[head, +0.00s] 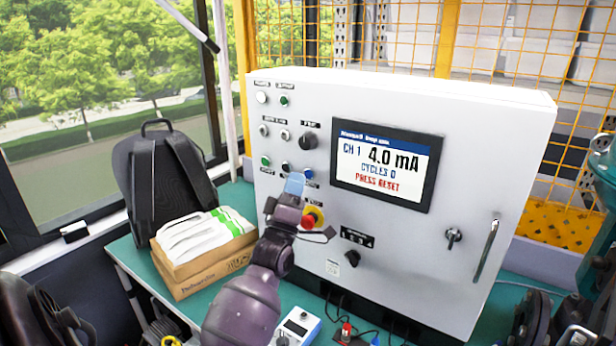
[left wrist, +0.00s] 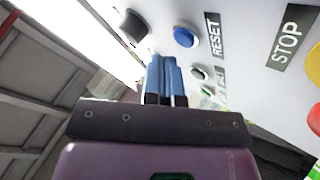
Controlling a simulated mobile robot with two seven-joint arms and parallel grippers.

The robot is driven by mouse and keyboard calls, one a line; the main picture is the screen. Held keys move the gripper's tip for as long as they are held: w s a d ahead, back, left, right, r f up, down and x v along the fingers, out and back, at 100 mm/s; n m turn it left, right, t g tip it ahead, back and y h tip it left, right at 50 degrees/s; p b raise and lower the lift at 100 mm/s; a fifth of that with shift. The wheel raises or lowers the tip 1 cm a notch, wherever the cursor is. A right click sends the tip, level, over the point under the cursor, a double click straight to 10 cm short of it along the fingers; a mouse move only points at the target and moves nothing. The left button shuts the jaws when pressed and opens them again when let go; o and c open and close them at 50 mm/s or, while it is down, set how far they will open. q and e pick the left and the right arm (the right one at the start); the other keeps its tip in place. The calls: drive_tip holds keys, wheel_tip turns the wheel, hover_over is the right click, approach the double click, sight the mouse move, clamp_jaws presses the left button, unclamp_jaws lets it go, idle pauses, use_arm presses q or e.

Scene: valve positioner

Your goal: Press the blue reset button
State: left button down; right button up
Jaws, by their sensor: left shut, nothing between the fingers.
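The blue reset button (head: 308,173) sits on the front of a white control box, partly behind my gripper's fingertips in the head view. In the left wrist view the blue button (left wrist: 184,37) shows clear, with a RESET label beside it. My left gripper (head: 295,183) is shut and empty, its blue fingertips close to the panel just left of and below the button. In the left wrist view the closed fingertips (left wrist: 164,62) point beside the button, not over it; a small gap to the panel is hard to judge.
The box's display (head: 385,165) reads 4.0 mA and PRESS RESET. A red stop knob (head: 309,221) on yellow is close to my left gripper. Other buttons surround the blue one. A backpack (head: 165,180) and a cardboard box (head: 200,268) stand left on the green table.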

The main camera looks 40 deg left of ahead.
drive_tip(key=shift+s+f, duration=0.1)
drive_tip(key=shift+s+d+f, duration=0.1)
drive_tip(key=shift+s+f, duration=0.25)
drive_tip(key=shift+s, duration=0.1)
drive_tip(key=shift+w, duration=0.1)
drive_tip(key=shift+w+r, duration=0.45)
drive_tip(key=shift+w, duration=0.05)
drive_tip(key=shift+s, duration=0.1)
drive_tip(key=shift+s+f, duration=0.45)
drive_tip(key=shift+s, duration=0.05)
